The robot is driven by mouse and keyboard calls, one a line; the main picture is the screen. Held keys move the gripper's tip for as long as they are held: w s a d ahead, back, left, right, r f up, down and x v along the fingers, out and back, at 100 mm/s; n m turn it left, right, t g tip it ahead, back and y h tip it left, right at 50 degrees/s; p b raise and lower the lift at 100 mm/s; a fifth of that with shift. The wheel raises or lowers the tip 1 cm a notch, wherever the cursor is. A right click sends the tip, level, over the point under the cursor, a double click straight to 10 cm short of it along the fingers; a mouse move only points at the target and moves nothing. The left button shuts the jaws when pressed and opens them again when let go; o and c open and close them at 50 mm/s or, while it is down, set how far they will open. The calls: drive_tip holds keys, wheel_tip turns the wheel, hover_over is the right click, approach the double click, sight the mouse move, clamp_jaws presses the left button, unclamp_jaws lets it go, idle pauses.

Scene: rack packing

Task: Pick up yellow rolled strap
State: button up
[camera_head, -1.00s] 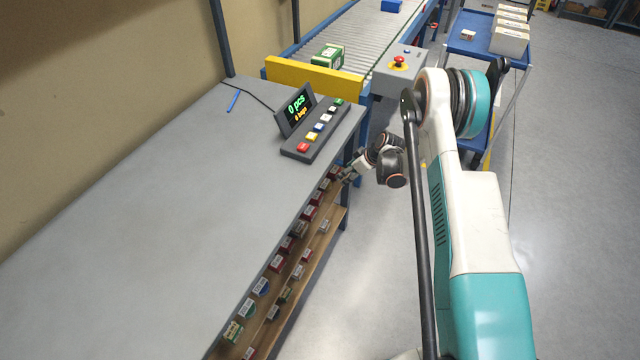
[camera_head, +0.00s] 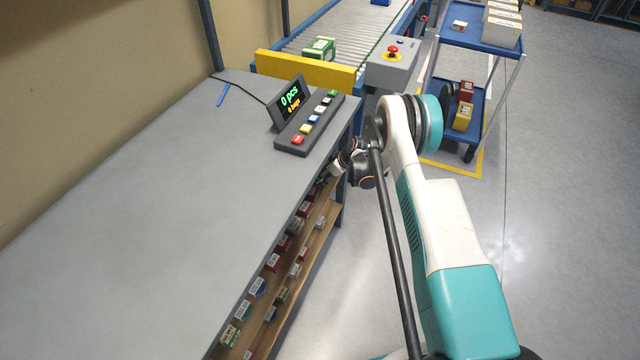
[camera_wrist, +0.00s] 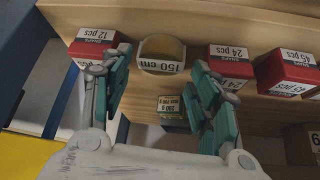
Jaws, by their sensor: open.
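In the wrist view the yellow rolled strap (camera_wrist: 163,48) is a round roll with a white "150 cm" label on its front. It sits on a wooden shelf (camera_wrist: 190,20). My gripper (camera_wrist: 160,64) is open, with one teal finger left and one right of the strap's front. Whether the fingers touch it I cannot tell. In the head view my gripper is small, at the rack's far end, partly hidden by the bench edge. The strap cannot be made out there.
A red "12 pcs" box (camera_wrist: 95,42) stands left of the strap and a red "24 pcs" box (camera_wrist: 231,62) right of it. A small labelled box (camera_wrist: 171,108) shows lower down between the fingers. The grey bench top (camera_head: 150,200) overhangs the rack.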

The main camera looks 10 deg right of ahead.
drive_tip(key=b+x, duration=0.1)
drive_tip(key=x, duration=0.2)
drive_tip(key=shift+f, duration=0.1)
drive_tip(key=c, duration=1.1)
drive_tip(key=shift+o, duration=0.2)
